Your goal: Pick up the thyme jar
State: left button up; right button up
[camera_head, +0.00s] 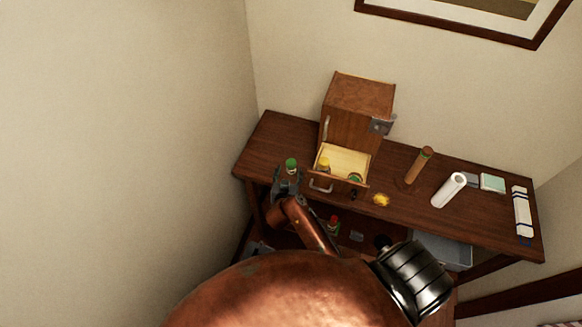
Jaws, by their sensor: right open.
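A small jar with a green cap (291,165) stands upright at the left of the dark wooden desk. An open drawer (344,161) beside it holds a yellow-capped jar (323,164) and a green-topped jar (355,178). No label is readable, so I cannot tell which jar is the thyme. My right gripper (287,184) is open at the green-capped jar outside the drawer, overlapping its lower part in the view. I cannot tell whether the fingers touch it. My left gripper is not in view.
The drawer belongs to a wooden cabinet (358,101) on the desk (290,132). A brown cylinder (419,165), a yellow item (381,200), a white roll (448,190) and a white-and-blue item (522,212) lie or stand to the right. A red-capped container (334,222) is lower down. A wall is close at left.

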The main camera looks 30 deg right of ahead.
aim_at(291, 163)
jog(key=x, duration=0.6)
jog(key=shift+w+d+f, duration=0.1)
jog(key=shift+d, duration=0.1)
jog(key=shift+w+d+f, duration=0.15)
jog(key=shift+w+d, duration=0.1)
jog(key=shift+w, duration=0.1)
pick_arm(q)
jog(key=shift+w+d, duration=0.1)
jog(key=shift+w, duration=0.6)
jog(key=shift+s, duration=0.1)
pick_arm(e)
jog(key=shift+s, duration=0.1)
jog(key=shift+c, duration=0.6)
jog(key=shift+c, duration=0.9)
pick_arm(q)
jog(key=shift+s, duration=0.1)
pick_arm(e)
jog(key=c, duration=1)
